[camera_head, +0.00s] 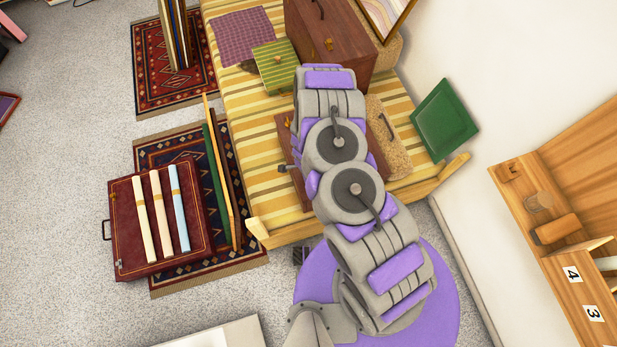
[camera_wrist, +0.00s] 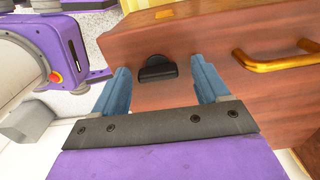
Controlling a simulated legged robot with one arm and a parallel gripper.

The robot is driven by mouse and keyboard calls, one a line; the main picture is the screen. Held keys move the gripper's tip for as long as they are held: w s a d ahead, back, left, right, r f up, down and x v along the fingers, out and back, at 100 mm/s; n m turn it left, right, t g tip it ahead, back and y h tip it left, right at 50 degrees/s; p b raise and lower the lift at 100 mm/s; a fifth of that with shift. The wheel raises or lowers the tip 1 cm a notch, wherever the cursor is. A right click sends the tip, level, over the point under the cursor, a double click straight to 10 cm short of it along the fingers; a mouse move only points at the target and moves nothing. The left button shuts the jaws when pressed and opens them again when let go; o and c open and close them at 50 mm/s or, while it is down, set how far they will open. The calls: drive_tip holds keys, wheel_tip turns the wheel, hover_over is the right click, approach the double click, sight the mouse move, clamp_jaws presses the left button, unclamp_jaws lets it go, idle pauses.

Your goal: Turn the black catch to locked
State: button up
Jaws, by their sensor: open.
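The black catch (camera_wrist: 157,70) is a small dark piece with a rounded top on the front of a reddish-brown wooden case (camera_wrist: 125,48). My gripper (camera_wrist: 160,64) is open, with its two blue fingers pointing at the case front. In the wrist view the catch shows between the fingertips, with a gap on each side. I cannot tell how far the tips are from the wood. In the head view my arm covers most of the case (camera_head: 284,131) on the striped bench and hides the catch.
A brass handle (camera_wrist: 279,63) is right of the catch. A taller brown cabinet (camera_head: 325,40) stands behind on the striped bench (camera_head: 247,135). A wooden shelf unit (camera_head: 547,200) is at right.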

wheel_tip(320, 180, up, 17)
drive_tip(key=p, duration=0.5)
drive_tip(key=shift+r, duration=0.15)
idle(0.5)
drive_tip(key=s+r+n+y+b, duration=0.15)
drive_tip(key=r+n, duration=0.25)
drive_tip(key=r, duration=0.8)
drive_tip(key=s+r+n+y, duration=0.2)
drive_tip(key=r+n, duration=0.2)
drive_tip(key=r, duration=0.8)
drive_tip(key=s+d+r+n+h, duration=0.1)
drive_tip(key=s+d+r+n, duration=0.1)
drive_tip(key=s+d+r, duration=0.2)
drive_tip(key=s+d+r+n+g+h+b, duration=0.1)
drive_tip(key=s+d+r, duration=0.3)
drive_tip(key=s, duration=0.6)
drive_tip(key=s+d+r+n+h, duration=0.1)
drive_tip(key=s+d+r+n, duration=0.3)
drive_tip(key=s+r, duration=0.2)
drive_tip(key=shift+s+d+r+g, duration=0.15)
drive_tip(key=shift+s+r+g, duration=0.2)
drive_tip(key=shift+s, duration=0.55)
